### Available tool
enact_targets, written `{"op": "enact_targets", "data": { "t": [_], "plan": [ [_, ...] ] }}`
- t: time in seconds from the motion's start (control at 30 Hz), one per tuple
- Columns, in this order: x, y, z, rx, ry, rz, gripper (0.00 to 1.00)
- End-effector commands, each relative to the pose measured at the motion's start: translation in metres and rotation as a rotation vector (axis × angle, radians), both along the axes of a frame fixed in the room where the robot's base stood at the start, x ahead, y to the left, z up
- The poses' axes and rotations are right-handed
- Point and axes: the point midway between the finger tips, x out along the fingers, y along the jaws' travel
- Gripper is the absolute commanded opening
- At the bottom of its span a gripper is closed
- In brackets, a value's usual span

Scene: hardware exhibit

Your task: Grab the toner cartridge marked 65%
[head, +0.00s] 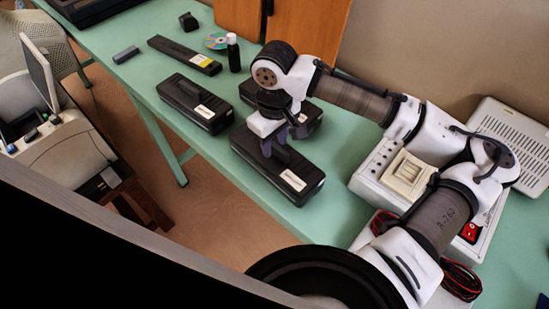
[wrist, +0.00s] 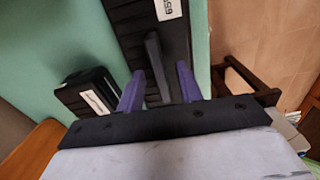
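A black toner cartridge (head: 300,194) with a white label lies on the green table below my gripper. I cannot tell how far down the fingers reach. Two more black cartridges show: one (head: 196,104) at left, and one (head: 310,118) partly hidden behind my gripper.
A white device with switches (head: 405,176) stands at right. The table's front edge runs close to the cartridges.

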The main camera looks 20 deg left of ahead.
Motion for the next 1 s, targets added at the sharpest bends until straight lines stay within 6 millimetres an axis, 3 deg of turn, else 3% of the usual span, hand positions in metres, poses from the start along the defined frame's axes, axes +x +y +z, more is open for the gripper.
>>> {"op": "enact_targets", "data": {
  "t": [0.03, 0.27, 1.0],
  "plan": [
    [0.0000, 0.0000, 0.0001, 0.000, 0.000, 0.000, 0.29],
    [0.0000, 0.0000, 0.0003, 0.000, 0.000, 0.000, 0.00],
    [0.0001, 0.0000, 0.0007, 0.000, -0.001, 0.000, 0.00]
  ]
}}
